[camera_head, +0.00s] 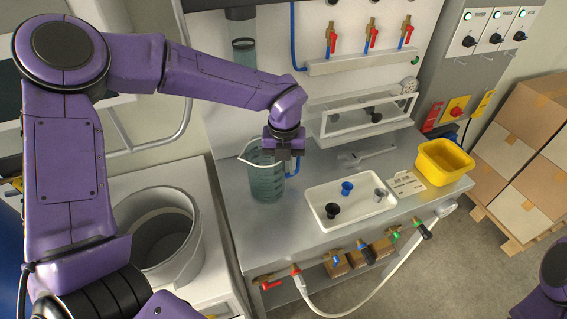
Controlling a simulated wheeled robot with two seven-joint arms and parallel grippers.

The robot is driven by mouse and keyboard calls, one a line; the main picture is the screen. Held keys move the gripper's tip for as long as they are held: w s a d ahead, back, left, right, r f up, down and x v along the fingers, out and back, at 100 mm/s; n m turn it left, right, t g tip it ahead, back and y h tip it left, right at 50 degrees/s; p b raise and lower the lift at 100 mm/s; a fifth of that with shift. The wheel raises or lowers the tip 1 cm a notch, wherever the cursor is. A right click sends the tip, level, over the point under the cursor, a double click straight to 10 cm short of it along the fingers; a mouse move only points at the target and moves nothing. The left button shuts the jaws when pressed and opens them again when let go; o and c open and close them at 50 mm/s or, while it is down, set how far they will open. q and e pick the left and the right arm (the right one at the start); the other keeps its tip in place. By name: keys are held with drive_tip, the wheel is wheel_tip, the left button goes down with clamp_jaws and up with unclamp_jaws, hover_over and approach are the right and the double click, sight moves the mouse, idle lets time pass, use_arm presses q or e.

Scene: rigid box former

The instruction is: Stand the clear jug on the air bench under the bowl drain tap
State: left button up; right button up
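The clear jug (266,184), tinted teal with a pale rim, is upright on the left part of the grey air bench (235,233). Its blue handle (293,167) is on its right side. My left gripper (284,153) points down at the jug's right rim and handle; the fingers are small and dark, so I cannot tell whether they are closed on it. A clear filter bowl (244,52) hangs on the back panel above and slightly left of the jug; its drain tap is not clearly visible. My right gripper is out of view.
A white tray (350,219) with small black, blue and grey parts lies right of the jug. A yellow bin (444,160) stands at the bench's right end. Taps and a white hose (374,284) line the front edge. A grey bucket (165,243) stands left.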

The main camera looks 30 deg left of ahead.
use_arm(q)
wheel_tip(320, 180, up, 12)
drive_tip(key=shift+r+b, duration=0.25)
drive_tip(key=shift+b, duration=0.2)
drive_tip(key=shift+s, duration=0.1)
idle(0.3)
